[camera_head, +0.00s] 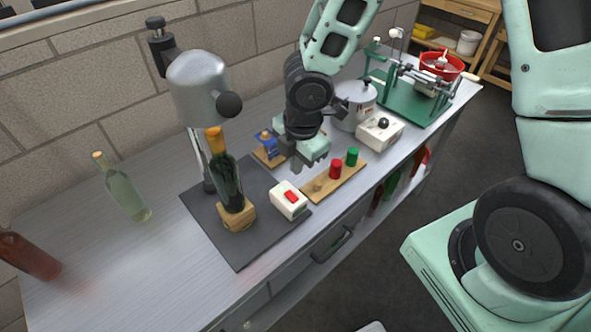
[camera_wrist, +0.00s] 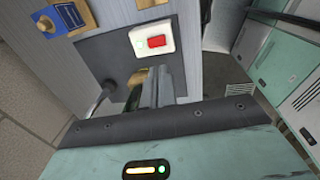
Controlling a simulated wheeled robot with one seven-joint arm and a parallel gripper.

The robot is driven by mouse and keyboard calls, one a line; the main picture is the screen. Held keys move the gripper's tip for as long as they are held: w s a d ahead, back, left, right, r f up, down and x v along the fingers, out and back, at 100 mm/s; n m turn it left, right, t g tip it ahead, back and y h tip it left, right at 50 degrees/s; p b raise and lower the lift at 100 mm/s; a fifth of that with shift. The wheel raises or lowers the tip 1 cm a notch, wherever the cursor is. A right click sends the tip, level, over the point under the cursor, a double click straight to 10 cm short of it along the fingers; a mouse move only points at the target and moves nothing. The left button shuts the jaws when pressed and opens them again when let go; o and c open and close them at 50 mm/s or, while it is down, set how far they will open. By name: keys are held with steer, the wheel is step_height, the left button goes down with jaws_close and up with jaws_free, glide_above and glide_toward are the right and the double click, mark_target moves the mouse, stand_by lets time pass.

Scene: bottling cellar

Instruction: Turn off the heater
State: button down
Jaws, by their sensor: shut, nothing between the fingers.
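The heater looks like the silver hood (camera_head: 197,85) on a stand, above a dark green bottle with an orange top (camera_head: 226,175) standing in a wooden block (camera_head: 237,214). A white switch box (camera_head: 289,200) with a red rocker (camera_head: 291,196) sits on the dark mat's right side; whether the rocker is on or off I cannot tell. My gripper (camera_head: 296,167) is shut and empty, above and behind the box, apart from it. In the wrist view the fingers (camera_wrist: 163,88) show below the switch box (camera_wrist: 151,38) and its red rocker (camera_wrist: 157,42).
A wooden strip (camera_head: 333,182) with red and green caps lies right of the box. A grey pot (camera_head: 354,103) and a white box with a black knob (camera_head: 380,131) stand further right. A pale bottle (camera_head: 121,188) stands left.

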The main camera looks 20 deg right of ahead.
mark_target(288, 193)
step_height(288, 193, up, 3)
steer(key=shift+s+f, duration=0.15)
steer(key=shift+f, duration=0.05)
steer(key=shift+f, duration=0.1)
steer(key=b, duration=0.2)
steer(key=w+b, duration=0.1)
steer(key=b, duration=0.2)
steer(key=shift+w+a+r, duration=0.1)
steer(key=shift+w+r, duration=0.15)
steer(key=f+b, duration=0.1)
steer(key=f, duration=0.3)
steer(key=w+f+b, duration=0.1)
steer(key=f, duration=0.4)
steer(key=f+b, duration=0.2)
steer(key=f, duration=0.3)
steer(key=shift+w+a, duration=0.25)
steer(key=shift+w, duration=0.1)
